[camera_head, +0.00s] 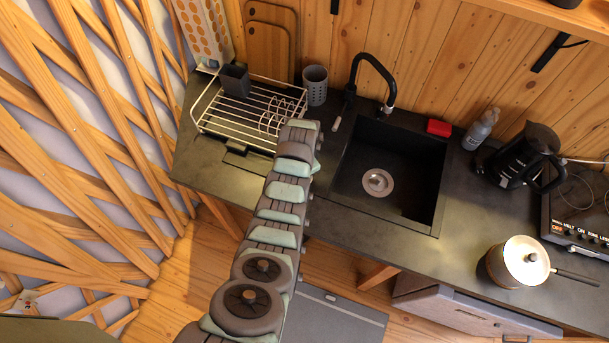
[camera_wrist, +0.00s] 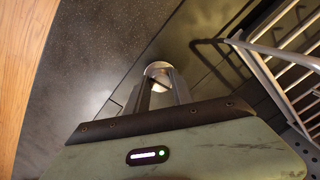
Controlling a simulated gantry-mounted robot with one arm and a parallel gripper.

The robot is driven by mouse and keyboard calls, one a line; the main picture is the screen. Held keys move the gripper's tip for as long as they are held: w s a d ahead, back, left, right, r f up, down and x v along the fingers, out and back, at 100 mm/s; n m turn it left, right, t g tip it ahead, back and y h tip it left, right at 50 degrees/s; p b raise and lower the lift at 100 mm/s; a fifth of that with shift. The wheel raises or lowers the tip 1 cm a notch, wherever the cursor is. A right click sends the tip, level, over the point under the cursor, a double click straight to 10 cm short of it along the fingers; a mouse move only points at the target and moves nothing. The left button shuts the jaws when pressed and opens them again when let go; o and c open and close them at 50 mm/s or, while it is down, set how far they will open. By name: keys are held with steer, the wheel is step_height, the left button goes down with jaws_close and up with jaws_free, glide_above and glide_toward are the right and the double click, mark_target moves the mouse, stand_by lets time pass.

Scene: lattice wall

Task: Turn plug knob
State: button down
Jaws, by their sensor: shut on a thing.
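The plug knob (camera_wrist: 157,68) is a small round metallic knob on the dark countertop, seen in the wrist view. My gripper (camera_wrist: 161,82) has its two fingers shut on the knob, one on each side. Its slot or edge shows between the fingertips. In the head view my arm covers the knob and my gripper, so neither shows there. The black sink (camera_head: 350,190) with its round drain (camera_head: 377,182) lies just right of my arm.
A white wire dish rack (camera_head: 215,128) stands left of my arm; it also shows close by on the right in the wrist view (camera_wrist: 275,52). A black faucet (camera_head: 385,80), kettle (camera_head: 524,158) and pot (camera_head: 516,262) are farther right. The wooden floor lies beyond the counter's front edge.

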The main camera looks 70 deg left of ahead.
steer(key=shift+f+m+b, duration=0.1)
steer(key=shift+m+b, duration=0.45)
steer(key=shift+m, duration=0.25)
steer(key=c, duration=1.1)
jaws_free()
step_height(320, 180, up, 11)
steer(key=b, duration=0.1)
steer(key=shift+w+f, duration=0.1)
